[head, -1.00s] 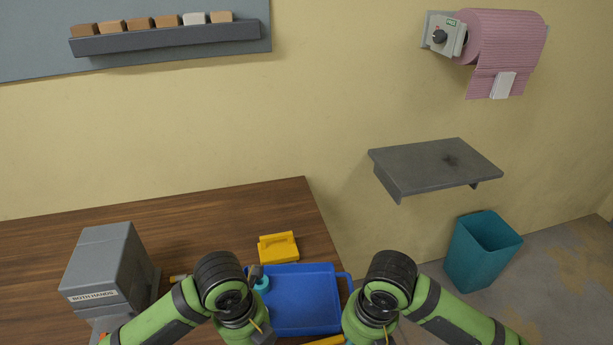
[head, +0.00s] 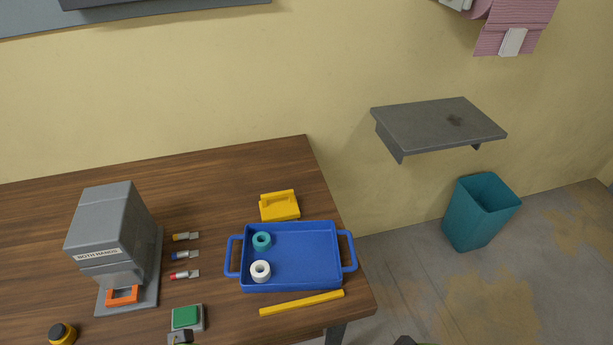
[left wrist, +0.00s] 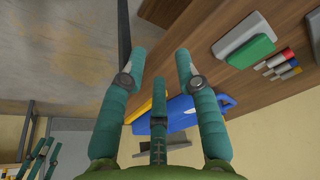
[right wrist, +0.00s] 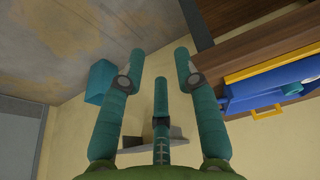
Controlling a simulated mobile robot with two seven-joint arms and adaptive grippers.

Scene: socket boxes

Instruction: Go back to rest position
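My left gripper (left wrist: 160,66) shows in the left wrist view with its teal fingers spread apart and nothing between them. My right gripper (right wrist: 160,64) shows in the right wrist view, also spread and empty. In the head view both arms are almost out of frame, with only small dark and green parts at the bottom edge. The blue tray (head: 312,253) lies on the wooden table (head: 215,190), holding a teal ring (head: 262,236) and a white ring (head: 251,275). Neither gripper touches the tray.
A grey "BOTH HANDS" box (head: 108,225) stands on the left. Near the tray are a yellow block (head: 279,211), a yellow bar (head: 302,303), several small coloured plugs (head: 181,256) and a green-topped box (head: 186,318). A wall shelf (head: 438,126) and teal bin (head: 480,222) are right.

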